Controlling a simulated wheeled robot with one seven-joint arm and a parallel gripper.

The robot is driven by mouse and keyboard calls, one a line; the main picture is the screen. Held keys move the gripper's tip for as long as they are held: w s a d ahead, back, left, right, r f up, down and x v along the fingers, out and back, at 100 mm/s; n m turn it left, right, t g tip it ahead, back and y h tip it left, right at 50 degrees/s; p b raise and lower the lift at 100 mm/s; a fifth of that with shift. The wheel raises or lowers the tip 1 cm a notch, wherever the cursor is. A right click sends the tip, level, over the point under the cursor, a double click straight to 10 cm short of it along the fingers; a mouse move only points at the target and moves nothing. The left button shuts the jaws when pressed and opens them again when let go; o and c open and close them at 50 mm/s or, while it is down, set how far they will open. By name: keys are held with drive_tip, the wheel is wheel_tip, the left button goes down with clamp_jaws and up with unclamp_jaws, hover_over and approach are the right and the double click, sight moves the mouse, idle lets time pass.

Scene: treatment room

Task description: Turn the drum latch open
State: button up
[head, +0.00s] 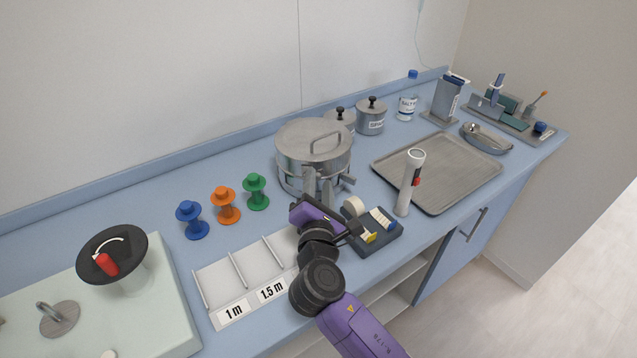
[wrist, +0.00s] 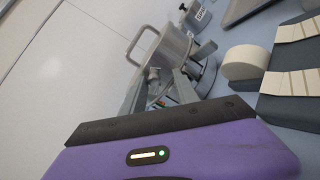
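The metal drum (head: 308,143) stands on the counter with its lid on and a loop handle on top; it also shows in the wrist view (wrist: 168,50). My gripper (head: 318,177) is at the drum's front side, its two grey fingers pointing at the wall. In the wrist view my gripper (wrist: 162,78) has a gap between the fingers, so it looks open. A small grey part shows between and behind the fingertips; I cannot tell whether it is the latch or whether they touch it. The latch is mostly hidden behind the fingers.
A dark tray (head: 377,240) with a white roll (head: 353,206) lies close right of my gripper. A torch (head: 409,184) stands beside it, before a metal tray (head: 455,165). Blue, orange and green spools (head: 255,190) stand left. A partitioned white tray (head: 215,283) lies front left.

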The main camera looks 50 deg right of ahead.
drive_tip(key=shift+r, duration=0.2)
drive_tip(key=b+v, duration=0.1)
drive_tip(key=v, duration=0.6)
drive_tip(key=shift+s+a, duration=0.25)
drive_tip(key=shift+a, duration=0.05)
drive_tip(key=shift+r, duration=0.1)
drive_tip(key=shift+w+d+r+n+p, duration=0.1)
drive_tip(key=shift+w+d+n+p, duration=0.75)
drive_tip(key=shift+n+p, duration=0.65)
drive_tip(key=shift+w+d+n+p, duration=0.85)
drive_tip(key=shift+n+p, duration=0.4)
drive_tip(key=shift+p, duration=0.5)
drive_tip(key=shift+w+d+n+p, duration=0.7)
drive_tip(key=shift+d+n+p, duration=0.3)
drive_tip(key=shift+n+p, duration=0.5)
